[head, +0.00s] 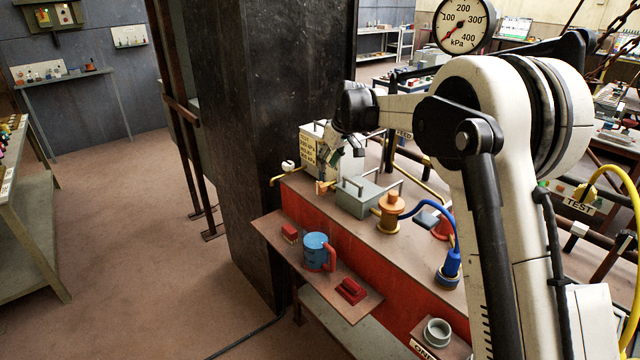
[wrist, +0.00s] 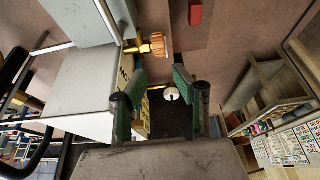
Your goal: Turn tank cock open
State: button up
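A brass cock with an orange ribbed knob (head: 325,187) sticks out from the left side of a grey-green tank (head: 362,198) on the red-fronted bench. In the wrist view, the cock's orange knob (wrist: 154,46) lies just beyond the fingertips, near the upper middle, beside the tank (wrist: 72,22). My gripper (head: 341,160) hangs over the bench between the cream box and the tank. In the wrist view, my gripper (wrist: 161,76) has its two green-padded fingers apart with nothing held between them. The knob looks apart from the fingers.
A cream box (head: 311,146) stands close behind my gripper; its side (wrist: 82,88) also fills the wrist view's left. A white knob (head: 288,165) on a brass pipe is nearby. A dark column stands at left.

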aim_at(320, 183)
jog(key=x, duration=1)
jog(key=shift+w+a+f+p, duration=0.1)
jog(key=shift+w+f+p, duration=0.05)
jog(key=shift+p, duration=0.15)
grip_shut()
